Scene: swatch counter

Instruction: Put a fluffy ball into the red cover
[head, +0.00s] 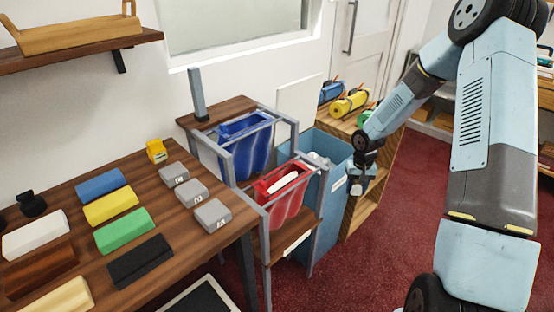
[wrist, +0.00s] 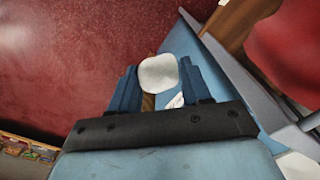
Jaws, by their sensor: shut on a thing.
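My gripper (head: 357,180) is shut on a small white ball, at the right side of the light blue bin in the head view. In the wrist view the white ball (wrist: 158,73) sits between the two blue fingertips. The red cover (head: 287,204) hangs open-topped from a grey frame, left of my gripper and apart from it. A white elongated thing (head: 284,185) shows in its mouth. A red surface at the top right of the wrist view (wrist: 288,45) looks like the same cover.
The light blue bin (head: 330,190) stands between the red cover and my gripper, with pale things inside. A blue cover (head: 247,148) hangs behind the red one. The wooden table (head: 85,235) at left holds coloured blocks. Red carpet (head: 385,255) is free at right.

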